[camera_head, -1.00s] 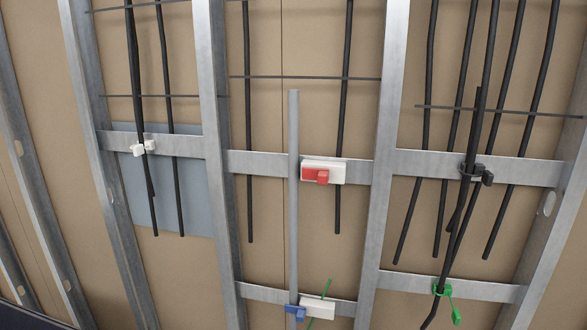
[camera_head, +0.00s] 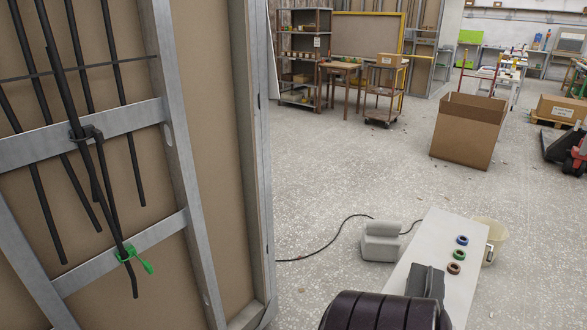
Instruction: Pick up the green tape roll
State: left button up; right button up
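The green tape roll (camera_head: 459,254) lies on a white bench top (camera_head: 437,238) at the lower right of the head view. A blue roll (camera_head: 462,240) lies just behind it and a brownish-red roll (camera_head: 453,268) just in front. The three are close together in a line near the bench's right edge. Neither of my grippers shows. A dark ribbed cylinder at the bottom looks like part of my own arm, and it covers the near part of the bench.
A metal stud wall (camera_head: 183,170) with black cables fills the left. A grey block-like object (camera_head: 381,242) stands left of the bench, a pale bucket (camera_head: 492,236) right of it. A dark grey object (camera_head: 425,283) is at the bench's near end. A cardboard box (camera_head: 467,131) stands beyond on open floor.

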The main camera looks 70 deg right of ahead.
aim_at(456, 252)
jog(key=z, duration=3.55)
jog(key=l+z, duration=0.35)
jog(key=l, duration=0.15)
jog(key=i+l+z, duration=0.15)
jog(key=l+z, duration=0.15)
jog(key=l, duration=0.15)
jog(key=i+l+u, duration=0.25)
jog(key=i+l, duration=1)
jog(key=i+u, duration=0.9)
jog(key=i+l+u, duration=0.2)
jog(key=u, duration=0.25)
jog(key=i+l+u, duration=0.45)
jog(key=k+j, duration=0.05)
